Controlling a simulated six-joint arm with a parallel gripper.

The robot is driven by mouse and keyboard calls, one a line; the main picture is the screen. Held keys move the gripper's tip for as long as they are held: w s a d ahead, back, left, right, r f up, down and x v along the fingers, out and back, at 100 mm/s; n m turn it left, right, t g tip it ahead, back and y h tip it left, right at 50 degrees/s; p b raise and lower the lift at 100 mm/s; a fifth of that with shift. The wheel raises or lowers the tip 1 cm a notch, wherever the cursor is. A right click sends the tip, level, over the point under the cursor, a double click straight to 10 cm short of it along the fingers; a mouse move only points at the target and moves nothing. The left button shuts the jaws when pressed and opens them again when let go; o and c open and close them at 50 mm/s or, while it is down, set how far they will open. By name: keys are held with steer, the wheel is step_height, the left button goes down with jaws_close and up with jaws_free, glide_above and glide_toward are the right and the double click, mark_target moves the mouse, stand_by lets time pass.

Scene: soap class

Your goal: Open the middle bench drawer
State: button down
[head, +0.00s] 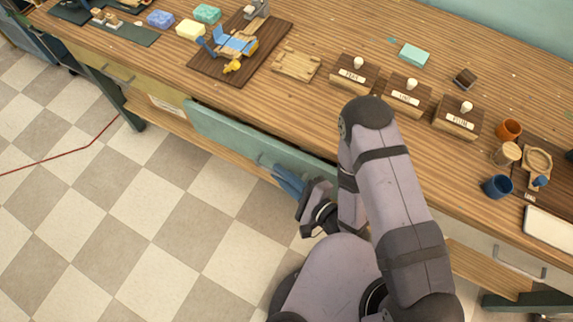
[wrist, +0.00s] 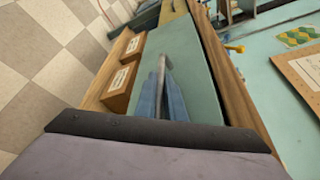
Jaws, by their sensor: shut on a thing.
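The middle bench drawer has a teal front (head: 225,131) under the bench's wooden edge. The same teal front shows in the wrist view (wrist: 195,62). Its metal bar handle (wrist: 162,68) runs between my blue fingers. My gripper (head: 275,170) is shut on this handle, with the fingertips close to the front; it also shows in the wrist view (wrist: 165,88). A dark line runs along the front's top edge in the head view; I cannot tell how far the drawer stands out. My arm hides the front's right end.
A yellowish drawer (head: 120,76) is on the left and a pale one (head: 490,250) on the right. The benchtop (head: 300,105) holds labelled wooden blocks (head: 405,97), cups, soap bars and a dark board (head: 213,70).

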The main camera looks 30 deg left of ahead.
steer(key=c, duration=2.1)
jaws_free()
steer(key=shift+d, duration=0.1)
steer(key=shift+p+v, duration=0.6)
steer(key=shift+v, duration=3)
